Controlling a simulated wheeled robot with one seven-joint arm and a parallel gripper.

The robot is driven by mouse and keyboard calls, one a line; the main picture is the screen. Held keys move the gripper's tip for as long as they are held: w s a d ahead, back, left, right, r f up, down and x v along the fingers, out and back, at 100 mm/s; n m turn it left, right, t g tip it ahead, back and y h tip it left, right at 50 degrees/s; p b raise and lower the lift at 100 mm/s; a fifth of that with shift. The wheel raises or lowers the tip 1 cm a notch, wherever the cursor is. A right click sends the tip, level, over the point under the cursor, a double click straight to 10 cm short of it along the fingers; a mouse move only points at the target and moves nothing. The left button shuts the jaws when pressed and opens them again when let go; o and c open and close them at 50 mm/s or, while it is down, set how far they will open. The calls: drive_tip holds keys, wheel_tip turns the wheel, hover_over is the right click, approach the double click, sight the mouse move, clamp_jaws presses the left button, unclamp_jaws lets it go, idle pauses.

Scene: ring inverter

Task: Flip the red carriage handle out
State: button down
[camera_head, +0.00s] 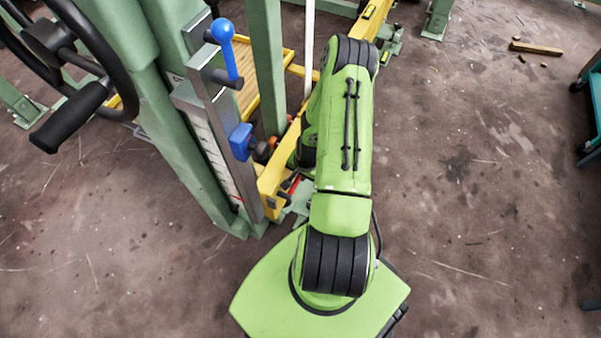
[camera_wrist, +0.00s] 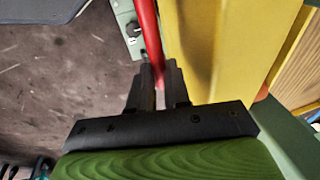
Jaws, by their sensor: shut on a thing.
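The red carriage handle (camera_wrist: 149,35) is a slim red bar in the wrist view, running from the top edge down between my fingers. It lies close beside a yellow beam (camera_wrist: 205,45). My gripper (camera_wrist: 159,88) is shut on the lower part of the handle, with one dark finger on each side of it. In the head view my gripper is hidden by my green arm. A small bit of red (camera_head: 294,184) shows there beside the yellow beam, left of my arm; I cannot tell if it is the handle.
A green machine column (camera_head: 160,110) stands left of my arm, with a blue-knobbed lever (camera_head: 224,45) and a black-gripped handwheel (camera_head: 75,115). A wooden piece (camera_head: 536,48) lies on the floor at the upper right. The floor right of my arm is mostly clear.

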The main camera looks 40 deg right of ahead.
drive_tip(key=c, duration=1.1)
unclamp_jaws()
drive_tip(key=shift+r, duration=0.15)
drive_tip(key=p+v, duration=0.5)
drive_tip(key=v, duration=1)
drive_tip(key=shift+r, duration=0.25)
drive_tip(key=shift+s, duration=0.15)
